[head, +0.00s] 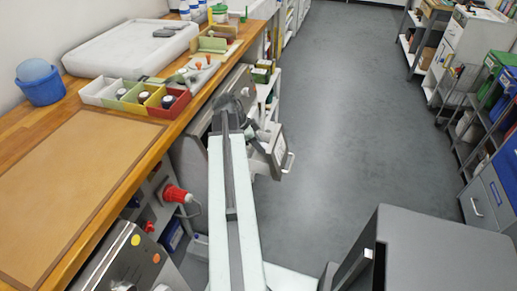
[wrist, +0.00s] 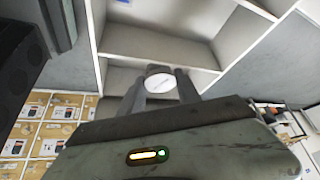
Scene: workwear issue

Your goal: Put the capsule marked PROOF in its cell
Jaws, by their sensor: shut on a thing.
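In the wrist view my gripper (wrist: 160,88) is shut on a capsule with a round white top (wrist: 159,82). Faint marks show on the top, too small to read. In the head view my arm reaches out beside the bench, and the held capsule cannot be made out there. A row of coloured cells stands on the bench, left of my arm: white (head: 88,97), green (head: 129,106), yellow (head: 151,108) and red (head: 181,108). I see no capsule in the white cell.
A large white tray (head: 120,50) lies behind the cells. A blue tub (head: 40,84) stands at the left, and a tan mat (head: 65,185) covers the near bench. Small fixtures stand beyond the cells. The grey floor (head: 345,110) on the right is clear.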

